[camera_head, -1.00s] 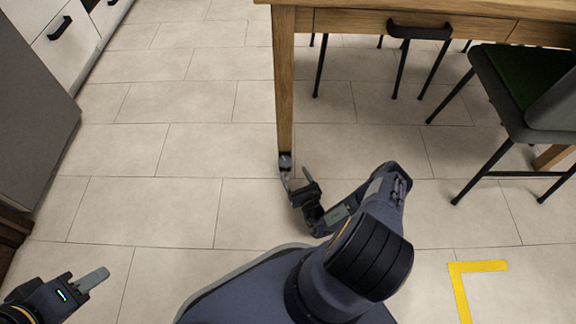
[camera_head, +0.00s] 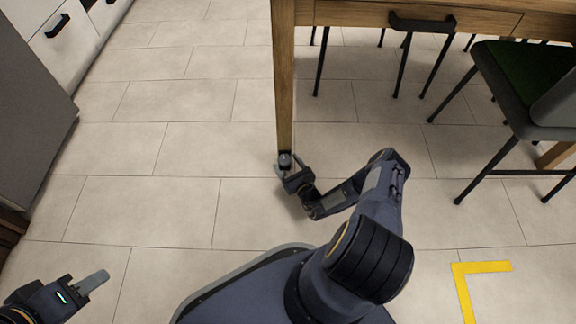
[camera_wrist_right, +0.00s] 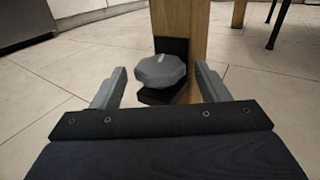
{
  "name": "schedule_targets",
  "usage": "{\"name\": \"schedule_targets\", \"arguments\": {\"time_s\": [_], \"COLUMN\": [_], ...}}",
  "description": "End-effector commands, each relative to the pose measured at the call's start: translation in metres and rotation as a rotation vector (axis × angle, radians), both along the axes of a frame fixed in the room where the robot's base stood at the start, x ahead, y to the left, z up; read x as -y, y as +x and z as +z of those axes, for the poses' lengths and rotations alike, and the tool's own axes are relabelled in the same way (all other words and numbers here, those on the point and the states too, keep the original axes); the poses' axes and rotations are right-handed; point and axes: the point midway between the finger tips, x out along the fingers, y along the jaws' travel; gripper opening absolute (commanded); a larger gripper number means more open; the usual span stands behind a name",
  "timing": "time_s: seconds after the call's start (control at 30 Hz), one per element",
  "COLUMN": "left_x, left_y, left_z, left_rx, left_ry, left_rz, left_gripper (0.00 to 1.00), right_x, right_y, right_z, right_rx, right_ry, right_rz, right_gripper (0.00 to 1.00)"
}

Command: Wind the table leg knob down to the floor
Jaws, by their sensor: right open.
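The wooden table leg (camera_head: 284,95) comes down at the centre of the head view. At its foot is a grey faceted knob (camera_wrist_right: 161,71) on a black mount, seen in the right wrist view with a dark foot under it. My right gripper (camera_head: 286,168) is open at the foot of the leg. In the wrist view its two fingers (camera_wrist_right: 157,88) stand on either side of the knob, with a visible gap on each side. My left gripper (camera_head: 92,284) is at the lower left, away from the table; its jaw opening is unclear.
The wooden table (camera_head: 350,12) has a drawer with a black handle (camera_head: 422,24). A chair with a green seat (camera_head: 525,75) stands at the right. White and grey cabinets line the left. Yellow tape (camera_head: 482,268) marks the tiled floor, which is clear left of the leg.

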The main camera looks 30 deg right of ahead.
Motion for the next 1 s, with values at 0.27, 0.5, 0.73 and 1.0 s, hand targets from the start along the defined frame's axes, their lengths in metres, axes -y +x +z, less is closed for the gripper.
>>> {"name": "schedule_targets", "arguments": {"time_s": [0.27, 0.5, 0.73, 1.0], "left_x": [0.000, 0.000, 0.000, 0.000], "left_y": [0.000, 0.000, 0.000, 0.000], "left_z": [0.000, 0.004, 0.016, 0.015], "left_rx": [0.000, 0.000, 0.000, 0.000], "left_ry": [0.000, 0.000, 0.000, 0.000], "left_rz": [0.000, 0.000, 0.000, 0.000], "left_gripper": [0.36, 0.36, 0.36, 0.36], "right_x": [0.000, -0.001, -0.004, -0.003], "right_y": [0.000, -0.001, -0.001, 0.000], "right_z": [0.000, 0.001, 0.001, -0.001], "right_rx": [0.000, 0.000, -0.001, -0.001], "right_ry": [0.000, 0.006, 0.004, 0.001], "right_rz": [-0.001, -0.025, -0.147, -0.150], "right_gripper": [0.39, 0.23, 0.23, 0.23]}}
